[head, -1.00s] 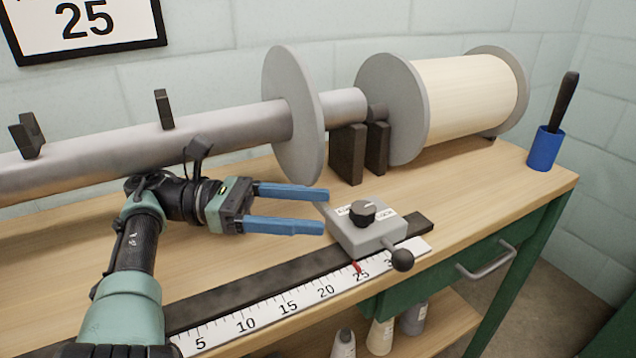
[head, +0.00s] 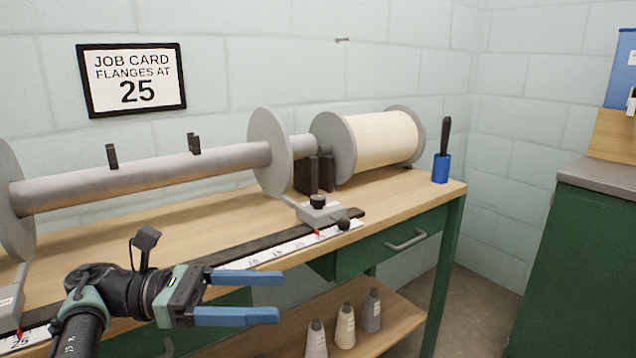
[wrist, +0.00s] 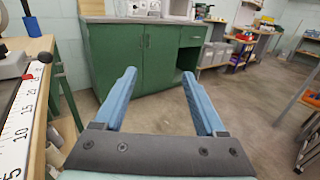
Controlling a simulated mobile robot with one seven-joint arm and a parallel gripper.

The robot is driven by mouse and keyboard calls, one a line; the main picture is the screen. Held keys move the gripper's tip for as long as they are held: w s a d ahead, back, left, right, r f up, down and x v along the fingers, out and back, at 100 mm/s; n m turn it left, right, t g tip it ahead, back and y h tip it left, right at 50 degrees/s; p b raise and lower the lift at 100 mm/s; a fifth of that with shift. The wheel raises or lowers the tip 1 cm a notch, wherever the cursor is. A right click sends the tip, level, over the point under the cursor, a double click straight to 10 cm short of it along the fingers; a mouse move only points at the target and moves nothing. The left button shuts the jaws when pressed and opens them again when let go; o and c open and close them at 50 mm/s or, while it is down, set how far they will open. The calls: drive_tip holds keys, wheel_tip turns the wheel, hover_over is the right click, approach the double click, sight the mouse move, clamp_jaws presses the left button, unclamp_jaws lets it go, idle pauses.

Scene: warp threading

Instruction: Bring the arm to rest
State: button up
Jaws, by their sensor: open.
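My gripper (head: 280,297) is open with nothing between its blue fingers. In the head view it is in front of the workbench (head: 385,190), left of the cone shelf, pointing right. In the wrist view the open fingers (wrist: 158,90) point over the floor toward a green cabinet (wrist: 140,60), with the bench edge to the left. The right slider block (head: 322,212) sits on the ruler rail with its red pointer near 25. The ruler (head: 255,258) is partly hidden behind my arm.
A steel beam (head: 140,182) with grey flanges (head: 268,150) lies along the bench, beside a wound spool (head: 385,138). A blue holder (head: 441,168) stands at the bench's right end. Several cones (head: 345,325) stand on the lower shelf. The floor (wrist: 220,120) ahead of the fingers is clear.

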drive_tip(key=w+d+f+m+t+y, duration=0.35)
drive_tip(key=w+d+m+y, duration=0.35)
drive_tip(key=d, duration=0.6)
drive_tip(key=w+d+r+m+t, duration=0.3)
drive_tip(key=r+m+t, duration=0.2)
drive_tip(key=s+a+r+m+t+y, duration=0.25)
drive_tip(key=s+r+t, duration=0.2)
drive_tip(key=r, duration=0.45)
drive_tip(key=s+a+r+m+t+y, duration=0.1)
drive_tip(key=s+r+m+t+y, duration=0.15)
drive_tip(key=r+t, duration=0.5)
drive_tip(key=s+a+r+m+t+y+p, duration=0.1)
drive_tip(key=s+a+r+t+y, duration=0.15)
drive_tip(key=s+r, duration=0.55)
drive_tip(key=s+a+r+t+y+p, duration=0.15)
drive_tip(key=s+r+t+y, duration=0.25)
drive_tip(key=s+r, duration=0.45)
wheel_tip(320, 180, up, 34)
drive_tip(key=a+p, duration=0.1)
drive_tip(key=p, duration=3.5)
drive_tip(key=shift+s, duration=0.3)
